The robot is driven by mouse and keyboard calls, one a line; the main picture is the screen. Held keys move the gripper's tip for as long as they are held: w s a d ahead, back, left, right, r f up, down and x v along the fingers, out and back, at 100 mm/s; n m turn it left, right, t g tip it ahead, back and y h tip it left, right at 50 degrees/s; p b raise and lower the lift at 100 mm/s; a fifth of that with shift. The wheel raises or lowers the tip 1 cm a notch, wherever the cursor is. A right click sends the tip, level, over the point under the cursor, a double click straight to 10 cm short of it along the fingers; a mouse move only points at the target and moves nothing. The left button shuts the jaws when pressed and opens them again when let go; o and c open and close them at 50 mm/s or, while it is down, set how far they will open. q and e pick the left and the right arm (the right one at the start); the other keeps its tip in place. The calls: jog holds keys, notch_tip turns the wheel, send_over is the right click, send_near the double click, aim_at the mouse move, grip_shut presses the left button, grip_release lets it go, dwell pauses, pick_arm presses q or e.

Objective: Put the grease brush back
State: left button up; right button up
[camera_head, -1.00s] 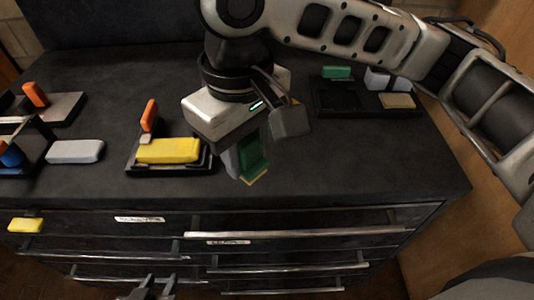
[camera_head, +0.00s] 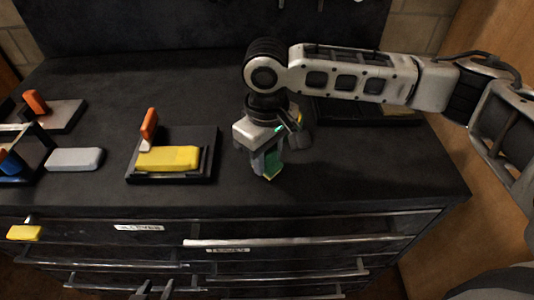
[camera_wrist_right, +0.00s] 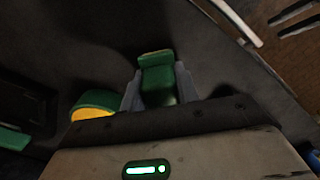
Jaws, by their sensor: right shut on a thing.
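My right gripper (camera_head: 268,160) is shut on a green piece with a yellowish lower end (camera_head: 271,166), which I take to be the grease brush. It hangs above the front middle of the bench top. In the right wrist view the green piece (camera_wrist_right: 158,78) sits between the two grey fingers. A second green and yellow part (camera_wrist_right: 94,106) shows left of the fingers there; I cannot tell whether it belongs to the held piece. My left gripper (camera_head: 153,291) is at the bottom edge of the head view, its fingers apart and empty, in front of the drawers.
A dark tray (camera_head: 207,165) holds a yellow block (camera_head: 167,158) and an orange-handled piece (camera_head: 149,128). A grey block (camera_head: 75,159) lies to its left. Another dark tray (camera_head: 370,119) at right is mostly behind my right arm. A drawer handle (camera_head: 290,240) juts out at front.

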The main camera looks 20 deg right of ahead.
jog(key=shift+f, duration=0.15)
jog(key=o, duration=0.9)
jog(key=shift+o, duration=0.3)
notch_tip(320, 180, up, 12)
jog(key=shift+r, duration=0.15)
